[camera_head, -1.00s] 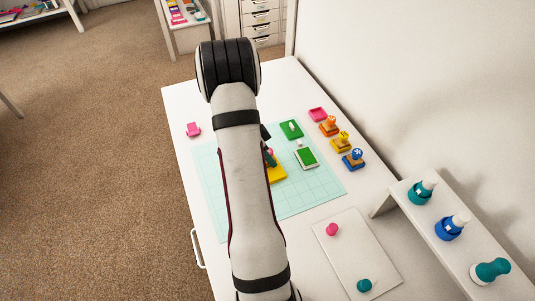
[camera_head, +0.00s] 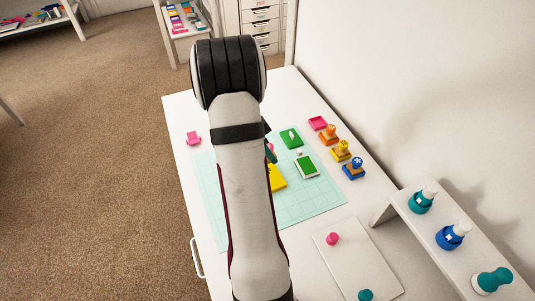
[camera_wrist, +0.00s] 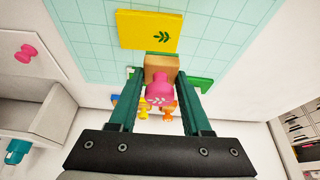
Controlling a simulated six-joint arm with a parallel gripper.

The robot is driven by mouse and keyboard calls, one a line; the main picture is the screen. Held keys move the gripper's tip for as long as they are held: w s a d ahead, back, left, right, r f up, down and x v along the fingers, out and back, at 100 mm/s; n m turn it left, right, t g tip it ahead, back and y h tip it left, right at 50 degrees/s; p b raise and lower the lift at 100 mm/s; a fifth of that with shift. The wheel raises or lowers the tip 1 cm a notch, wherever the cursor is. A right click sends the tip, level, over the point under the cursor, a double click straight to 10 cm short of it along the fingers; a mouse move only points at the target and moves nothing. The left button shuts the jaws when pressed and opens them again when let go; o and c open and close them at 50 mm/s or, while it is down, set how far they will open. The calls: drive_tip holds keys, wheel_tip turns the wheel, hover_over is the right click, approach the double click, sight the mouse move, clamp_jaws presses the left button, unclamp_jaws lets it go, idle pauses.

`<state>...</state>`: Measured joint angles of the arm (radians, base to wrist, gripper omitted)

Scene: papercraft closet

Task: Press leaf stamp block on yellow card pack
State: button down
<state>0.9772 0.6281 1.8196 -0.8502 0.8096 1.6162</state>
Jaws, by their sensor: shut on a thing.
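My gripper (camera_wrist: 160,78) is shut on the leaf stamp block (camera_wrist: 160,66), a wooden block with a pink handle that bears a white leaf-like mark. The yellow card pack (camera_wrist: 137,30) lies flat on the mat beyond the block in the wrist view. A dark green leaf print shows on its right part. The block appears apart from the pack, above the mat; its exact height is hard to tell. In the head view the yellow card pack (camera_head: 278,179) is partly hidden by my arm, and most of my gripper is hidden too.
The light green cutting mat (camera_head: 312,202) has free room at its right. A green ink pad (camera_head: 306,167) and its green lid (camera_head: 291,138) lie near the pack. Orange, yellow and blue stamps (camera_head: 353,168) stand at right. A shelf with bottles (camera_head: 452,236) stands at front right.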

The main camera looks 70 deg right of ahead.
drive_tip(key=shift+a+r, duration=0.1)
drive_tip(key=a, duration=0.1)
drive_tip(key=s+a, duration=0.1)
drive_tip(key=a, duration=0.1)
drive_tip(key=s+a, duration=0.1)
drive_tip(key=a, duration=0.1)
drive_tip(key=shift+s+a, duration=0.15)
drive_tip(key=shift+a, duration=0.05)
idle(0.6)
